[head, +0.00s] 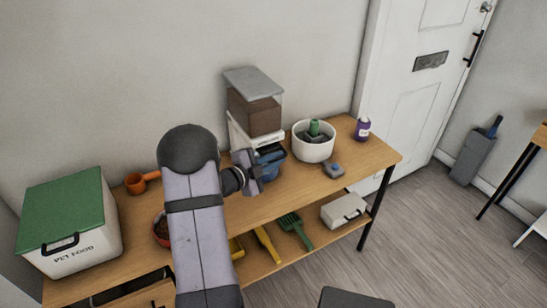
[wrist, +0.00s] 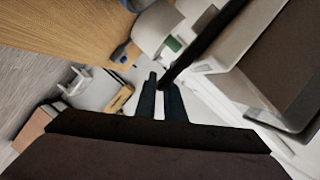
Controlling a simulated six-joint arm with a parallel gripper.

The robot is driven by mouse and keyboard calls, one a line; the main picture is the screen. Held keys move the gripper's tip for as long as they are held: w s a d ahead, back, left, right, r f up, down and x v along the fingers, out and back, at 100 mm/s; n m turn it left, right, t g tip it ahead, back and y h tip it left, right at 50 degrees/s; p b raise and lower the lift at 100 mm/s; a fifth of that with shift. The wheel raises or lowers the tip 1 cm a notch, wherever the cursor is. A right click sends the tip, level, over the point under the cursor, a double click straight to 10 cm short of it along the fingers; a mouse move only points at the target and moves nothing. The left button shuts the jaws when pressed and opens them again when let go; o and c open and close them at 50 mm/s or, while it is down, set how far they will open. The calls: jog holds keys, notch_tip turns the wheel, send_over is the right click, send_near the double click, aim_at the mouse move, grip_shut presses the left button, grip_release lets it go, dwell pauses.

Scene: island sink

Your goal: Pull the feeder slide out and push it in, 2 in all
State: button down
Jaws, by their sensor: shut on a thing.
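The feeder (head: 254,108) stands at the back of the wooden table, with a grey lid, a clear hopper of brown kibble and a white base. In the wrist view the feeder (wrist: 285,60) fills the upper right. My gripper (head: 259,163) is at the front of the feeder's base, above a blue bowl. In the wrist view my gripper (wrist: 161,88) has its dark fingers close together at the end of a dark bar, the feeder slide (wrist: 205,42). It is shut on the slide. How far the slide is out is hard to tell.
A blue bowl (head: 272,169) sits below the feeder's front. A white tub (head: 313,148) and a purple jar (head: 362,129) stand to the right. A green-lidded pet food box (head: 70,222) and an orange scoop (head: 139,182) are at the left.

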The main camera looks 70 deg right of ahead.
jog(key=shift+s+a, duration=0.75)
jog(key=c, duration=1.8)
grip_release()
jog(key=shift+c, duration=0.2)
jog(key=b+v, duration=0.1)
jog(key=v, duration=0.6)
jog(key=shift+a, duration=0.1)
